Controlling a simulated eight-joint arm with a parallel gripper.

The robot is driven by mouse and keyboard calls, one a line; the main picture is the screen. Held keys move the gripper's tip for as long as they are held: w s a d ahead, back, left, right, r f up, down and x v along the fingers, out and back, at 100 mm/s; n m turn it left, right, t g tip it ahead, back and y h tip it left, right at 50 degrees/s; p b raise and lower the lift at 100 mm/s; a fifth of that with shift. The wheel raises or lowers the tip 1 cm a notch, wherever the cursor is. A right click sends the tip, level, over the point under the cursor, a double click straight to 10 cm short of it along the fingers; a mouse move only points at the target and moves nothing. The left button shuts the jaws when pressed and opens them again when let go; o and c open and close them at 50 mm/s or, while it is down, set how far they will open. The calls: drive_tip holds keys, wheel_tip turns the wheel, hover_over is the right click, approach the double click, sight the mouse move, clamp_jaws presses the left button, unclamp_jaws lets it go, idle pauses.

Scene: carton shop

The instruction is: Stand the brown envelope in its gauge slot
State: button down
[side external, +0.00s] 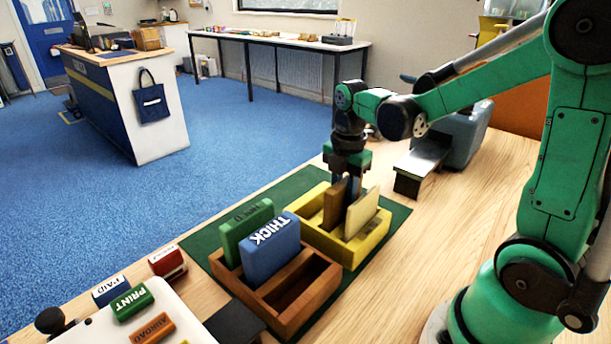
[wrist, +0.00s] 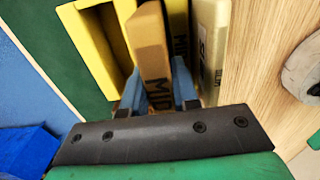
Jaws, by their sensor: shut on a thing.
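The brown envelope (side external: 334,206) is a thick slab, upright and slightly tilted, at the yellow gauge rack (side external: 352,254). In the wrist view the brown envelope (wrist: 151,50) carries dark lettering that starts "MID". My gripper (side external: 347,190) is shut on it, with blue fingers on both sides in the wrist view (wrist: 158,92). Its lower edge is hidden by the rack in the side view, so I cannot tell how deep it sits. A cream envelope (side external: 362,212), lettered "SLIM" in the wrist view (wrist: 209,50), stands beside it in the rack. An empty-looking yellow compartment (wrist: 98,50) lies left of the brown envelope.
A brown wooden rack (side external: 300,310) in front holds a green block (side external: 246,232) and a blue "THICK" block (side external: 270,250), with an empty compartment beside them. Both racks stand on a green mat (side external: 393,212). Stamps (side external: 167,262) lie front left. Bare table is on the right.

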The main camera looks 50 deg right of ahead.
drive_tip(key=c, duration=0.6)
unclamp_jaws()
drive_tip(key=shift+r, duration=3)
